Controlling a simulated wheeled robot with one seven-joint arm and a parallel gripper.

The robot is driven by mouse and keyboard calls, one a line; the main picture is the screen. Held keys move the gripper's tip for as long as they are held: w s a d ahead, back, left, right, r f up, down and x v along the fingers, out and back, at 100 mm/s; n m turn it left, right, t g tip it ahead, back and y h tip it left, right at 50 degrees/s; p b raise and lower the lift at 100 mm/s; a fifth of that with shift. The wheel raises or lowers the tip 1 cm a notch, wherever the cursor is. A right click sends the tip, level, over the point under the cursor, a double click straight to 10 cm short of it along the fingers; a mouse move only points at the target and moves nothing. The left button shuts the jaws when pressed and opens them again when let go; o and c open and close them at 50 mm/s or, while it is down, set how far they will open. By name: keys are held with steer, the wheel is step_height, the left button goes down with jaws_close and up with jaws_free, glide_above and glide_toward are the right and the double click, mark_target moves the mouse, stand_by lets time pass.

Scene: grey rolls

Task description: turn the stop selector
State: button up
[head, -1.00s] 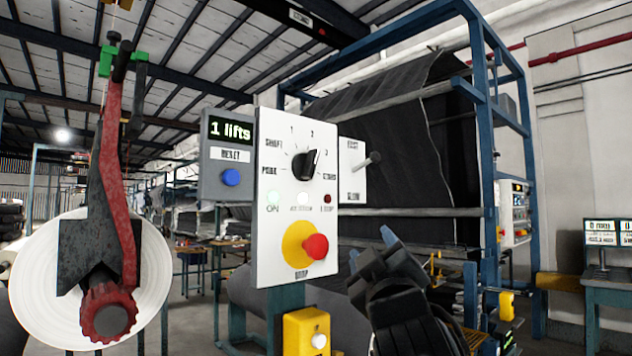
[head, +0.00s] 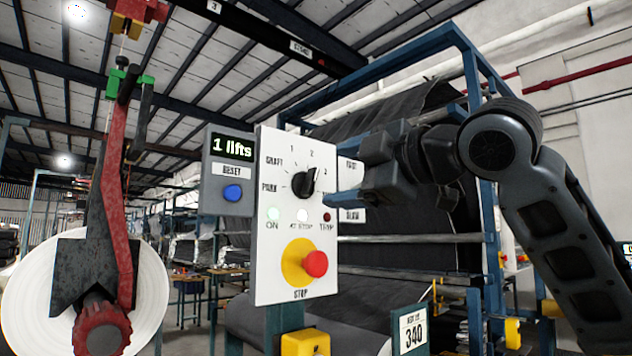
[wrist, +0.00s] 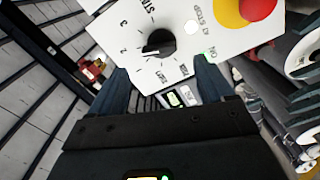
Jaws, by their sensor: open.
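The stop selector (head: 304,182) is a black pointer knob on a white upright panel (head: 268,280), ringed by marks including PARK, 1, 2 and 3. My gripper (head: 334,182) reaches in from the right at knob height, open and empty. In the wrist view its two blue fingers (wrist: 163,82) stand wide apart, with the knob ahead between their lines. The knob looks clear of both fingers, though the exact gap is hard to judge.
A red stop button (head: 315,263) on a yellow disc sits low on the panel. A grey box (head: 212,190) with a "1 lifts" display and blue reset button adjoins its left. A red hook arm (head: 117,200) and white roll (head: 140,300) hang left. A blue frame stands behind.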

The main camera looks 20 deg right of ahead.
mark_target(316, 181)
steer(key=p+x, duration=0.1)
steer(key=x, duration=0.6)
steer(key=c, duration=1)
steer(key=shift+c, duration=0.2)
steer(key=m+p, duration=0.1)
steer(key=m, duration=0.3)
steer(key=shift+d+r+p, duration=0.1)
steer(key=shift+p, duration=0.25)
steer(key=shift+d+m+p, duration=0.15)
steer(key=shift+m+p, duration=0.65)
steer(key=shift+m, duration=1.1)
